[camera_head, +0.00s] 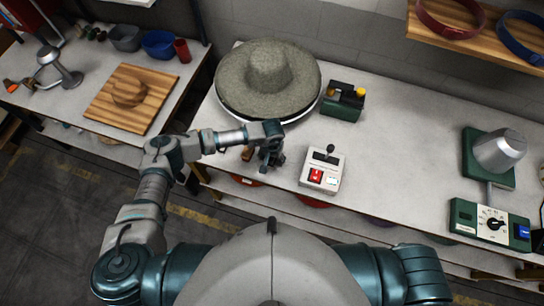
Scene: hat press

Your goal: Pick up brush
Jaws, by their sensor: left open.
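A small brown wooden piece (248,153), which looks like the brush, lies at the front edge of the right-hand table, just left of the gripper and partly hidden by it. My left gripper (271,161) is open and points down over the table's front edge beside this piece. I cannot tell whether they touch. My right gripper is not in view; only part of my right arm shows at the bottom.
A grey felt hat (268,72) sits on a round base just behind the gripper. A white control box (322,170) stands to its right, with a green box (343,102) behind. A wooden board (133,97) lies on the left table. The table's middle right is clear.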

